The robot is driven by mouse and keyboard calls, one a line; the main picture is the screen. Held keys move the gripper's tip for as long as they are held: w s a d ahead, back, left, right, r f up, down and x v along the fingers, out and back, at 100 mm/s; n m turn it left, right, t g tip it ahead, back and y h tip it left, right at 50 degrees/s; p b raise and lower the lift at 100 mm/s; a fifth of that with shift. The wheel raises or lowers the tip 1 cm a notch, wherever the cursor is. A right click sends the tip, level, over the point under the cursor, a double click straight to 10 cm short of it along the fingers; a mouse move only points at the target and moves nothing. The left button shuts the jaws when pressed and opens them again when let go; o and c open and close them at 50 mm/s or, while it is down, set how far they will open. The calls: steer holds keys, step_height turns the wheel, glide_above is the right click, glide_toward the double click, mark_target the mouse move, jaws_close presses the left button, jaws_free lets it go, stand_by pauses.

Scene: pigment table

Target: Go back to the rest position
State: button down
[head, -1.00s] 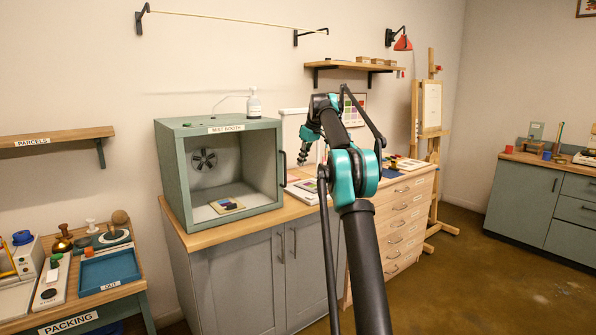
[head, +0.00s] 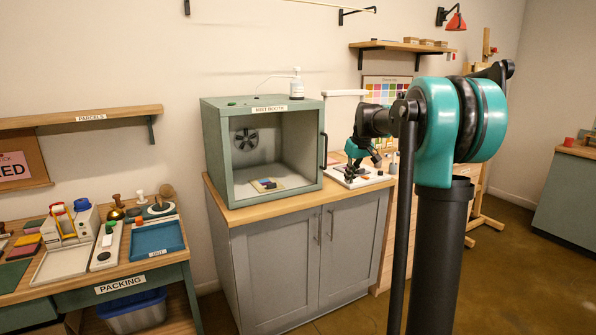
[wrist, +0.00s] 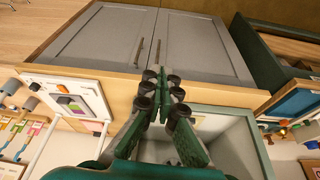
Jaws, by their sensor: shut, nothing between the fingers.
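My gripper (head: 364,168) is at the end of my folded arm, to the right of the mist booth's opening in the head view. Its fingers are closed together and empty, as the wrist view also shows (wrist: 168,85). The green mist booth (head: 213,150) stands open-fronted on the grey cabinet (head: 280,262). A small coloured tile or palette (head: 267,185) lies on the booth floor. In the wrist view the cabinet doors (wrist: 150,40) appear beyond the fingertips, and the booth rim (wrist: 262,150) lies below right.
The packing table (head: 80,285) with a blue out tray (head: 157,237) stands at left. A parcels shelf (head: 80,116) is above it. A white board (head: 345,180) lies on the counter near my gripper. Brown floor (head: 520,290) is open at right.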

steer(key=s+f+m, duration=0.1)
steer(key=s+f, duration=0.7)
steer(key=s, duration=0.5)
steer(key=s+f+m+h, duration=0.1)
steer(key=s+f+m, duration=0.1)
steer(key=s+f, duration=0.6)
steer(key=s+f+m, duration=0.1)
steer(key=s+f, duration=0.7)
steer(key=s, duration=1)
steer(key=shift+d+t, duration=0.2)
steer(key=shift+t, duration=0.1)
